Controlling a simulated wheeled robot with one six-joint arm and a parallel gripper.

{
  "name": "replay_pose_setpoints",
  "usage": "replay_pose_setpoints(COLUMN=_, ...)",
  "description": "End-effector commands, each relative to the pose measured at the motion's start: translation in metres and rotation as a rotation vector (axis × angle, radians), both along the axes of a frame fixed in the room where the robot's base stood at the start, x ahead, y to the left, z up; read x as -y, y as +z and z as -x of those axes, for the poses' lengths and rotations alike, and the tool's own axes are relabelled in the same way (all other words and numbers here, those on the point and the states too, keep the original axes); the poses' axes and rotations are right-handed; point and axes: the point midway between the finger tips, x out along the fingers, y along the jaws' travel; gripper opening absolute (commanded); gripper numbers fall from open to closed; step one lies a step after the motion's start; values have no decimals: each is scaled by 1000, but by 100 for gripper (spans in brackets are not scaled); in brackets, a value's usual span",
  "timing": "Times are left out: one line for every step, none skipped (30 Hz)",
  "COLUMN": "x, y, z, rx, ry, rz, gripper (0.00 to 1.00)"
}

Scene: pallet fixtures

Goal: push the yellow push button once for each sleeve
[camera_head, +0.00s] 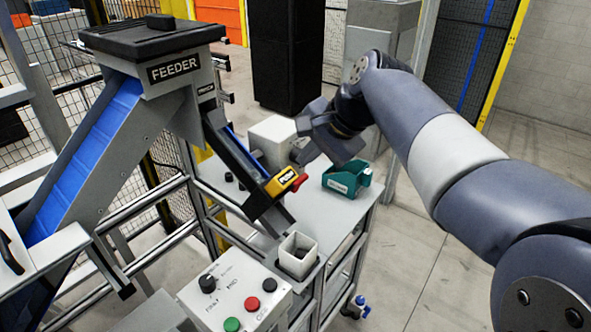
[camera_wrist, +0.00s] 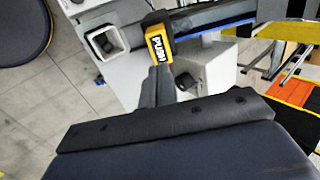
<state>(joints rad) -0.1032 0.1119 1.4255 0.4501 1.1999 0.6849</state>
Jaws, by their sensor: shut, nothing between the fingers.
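The yellow push button housing (camera_head: 282,181), labelled PUSH, sits at the lower end of the feeder's sloping chute, with a red button (camera_head: 300,180) on its right end. My gripper (camera_head: 299,156) is shut and empty, just above the red button in the head view; I cannot tell whether it touches. In the wrist view, my shut fingers (camera_wrist: 158,72) point at the yellow housing (camera_wrist: 158,47) and hide the red button. A white square holder (camera_head: 298,254) stands below the chute with something dark inside; it also shows in the wrist view (camera_wrist: 92,36). No sleeve is clearly identifiable.
The feeder (camera_head: 176,70) stands at the left with a blue belt. A teal bin (camera_head: 347,180) sits on the grey table (camera_head: 322,215), right of the button. A control box (camera_head: 235,297) with green, red and black controls is in front. Open floor lies right of the table.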

Motion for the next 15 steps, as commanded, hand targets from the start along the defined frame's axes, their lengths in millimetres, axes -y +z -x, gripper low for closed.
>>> replay_pose_setpoints(x=4, y=7, z=2, rx=5, ry=-3, rz=0, gripper=0)
replay_pose_setpoints(x=6, y=11, z=4, rx=4, ry=-3, rz=-1, gripper=0)
replay_pose_setpoints(x=8, y=15, z=5, rx=3, ry=-3, rz=0, gripper=0)
replay_pose_setpoints(x=9, y=17, z=6, rx=3, ry=-3, rz=0, gripper=0)
replay_pose_setpoints(x=10, y=19, z=7, rx=3, ry=-1, rz=-1, gripper=0)
replay_pose_setpoints(x=11, y=22, z=8, rx=3, ry=-1, rz=-1, gripper=0)
replay_pose_setpoints(x=12, y=23, z=9, rx=3, ry=-1, rz=-1, gripper=0)
replay_pose_setpoints(x=12, y=24, z=9, rx=3, ry=-1, rz=-1, gripper=0)
replay_pose_setpoints(x=13, y=25, z=10, rx=3, ry=-1, rz=-1, gripper=0)
replay_pose_setpoints(x=13, y=25, z=10, rx=3, ry=-1, rz=-1, gripper=0)
replay_pose_setpoints(x=13, y=25, z=10, rx=3, ry=-1, rz=-1, gripper=0)
replay_pose_setpoints(x=13, y=25, z=10, rx=3, ry=-1, rz=-1, gripper=0)
replay_pose_setpoints(x=13, y=25, z=10, rx=2, ry=-1, rz=-1, gripper=0)
replay_pose_setpoints(x=13, y=25, z=10, rx=2, ry=-1, rz=-1, gripper=0)
replay_pose_setpoints(x=13, y=25, z=10, rx=2, ry=-1, rz=-1, gripper=0)
